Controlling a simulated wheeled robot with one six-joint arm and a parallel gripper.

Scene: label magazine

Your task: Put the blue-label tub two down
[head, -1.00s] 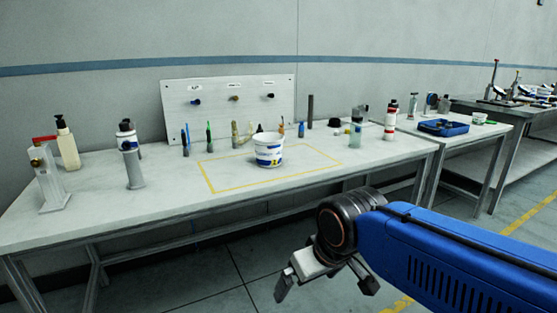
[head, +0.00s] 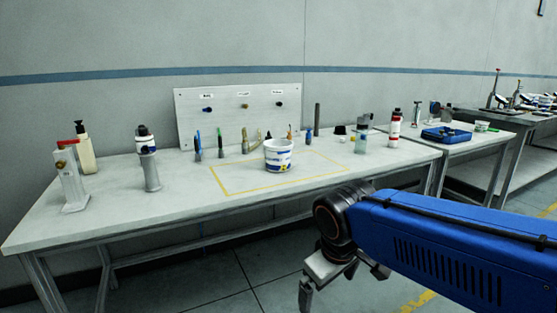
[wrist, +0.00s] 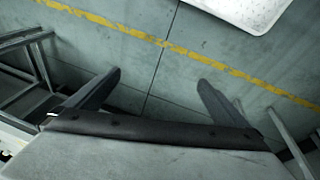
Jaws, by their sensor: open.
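A white tub with a blue label and a small yellow mark (head: 279,156) stands upright on the white workbench (head: 190,208), inside a yellow outlined rectangle (head: 230,192). My gripper (head: 340,285) hangs in front of the bench, below the level of its top and apart from the tub. In the wrist view my gripper (wrist: 155,90) shows two dark fingers spread wide, with only floor between them. The tub is not in the wrist view.
A pegboard (head: 238,110) with labelled knobs stands behind the tub, with several small tools in front of it. Bottles and dispensers (head: 148,160) stand at the left, more bottles (head: 394,130) at the right. A blue tray (head: 446,134) lies on the farther table.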

